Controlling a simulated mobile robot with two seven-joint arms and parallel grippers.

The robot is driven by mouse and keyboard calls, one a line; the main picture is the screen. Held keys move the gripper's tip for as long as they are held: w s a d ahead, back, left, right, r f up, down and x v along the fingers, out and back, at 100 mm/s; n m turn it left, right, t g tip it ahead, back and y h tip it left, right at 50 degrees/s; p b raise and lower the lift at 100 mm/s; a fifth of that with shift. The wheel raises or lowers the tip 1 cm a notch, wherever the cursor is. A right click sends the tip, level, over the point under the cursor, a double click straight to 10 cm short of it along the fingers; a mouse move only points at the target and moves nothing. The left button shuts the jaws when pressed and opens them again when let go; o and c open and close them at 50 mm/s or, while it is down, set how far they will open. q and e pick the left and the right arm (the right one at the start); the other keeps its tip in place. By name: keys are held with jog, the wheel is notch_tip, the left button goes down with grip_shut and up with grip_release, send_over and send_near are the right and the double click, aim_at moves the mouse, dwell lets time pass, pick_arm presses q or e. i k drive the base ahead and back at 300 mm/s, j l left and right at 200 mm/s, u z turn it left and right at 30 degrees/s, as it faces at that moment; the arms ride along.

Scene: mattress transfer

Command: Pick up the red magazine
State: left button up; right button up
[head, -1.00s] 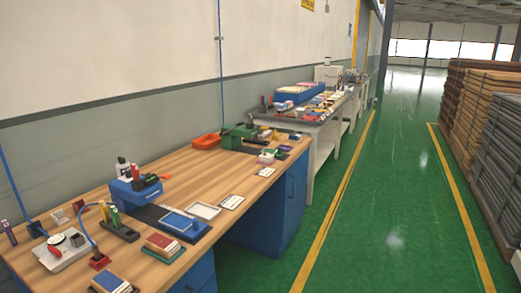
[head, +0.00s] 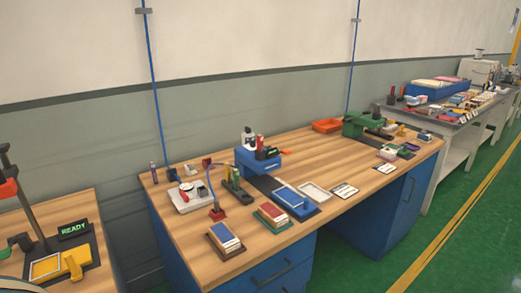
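A small stack with a red top (head: 272,213), which looks like the red magazine, lies on a dark base near the front edge of the wooden workbench (head: 185,233). A similar stack with a blue top (head: 224,236) lies just left of it. Nothing covers the red-topped stack from above. Neither of my grippers shows in the head view, so their state cannot be seen.
A blue device (head: 258,162) stands behind the red-topped stack, with a blue tray (head: 294,199) to its right. An orange bin (head: 327,125) and a green device (head: 362,124) sit farther right. A second bench with a READY display (head: 73,229) is at left.

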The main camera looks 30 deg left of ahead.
aim_at(259, 138)
jog(key=i+l+u, duration=0.15)
jog(key=u, duration=0.3)
jog(key=i+l+u, duration=0.25)
jog(key=u, duration=0.2)
jog(key=i+l+u, duration=0.2)
jog(key=i+l, duration=0.2)
jog(key=l, duration=0.25)
jog(key=i+l+u, duration=0.1)
jog(key=l, duration=0.25)
jog(key=i, duration=0.1)
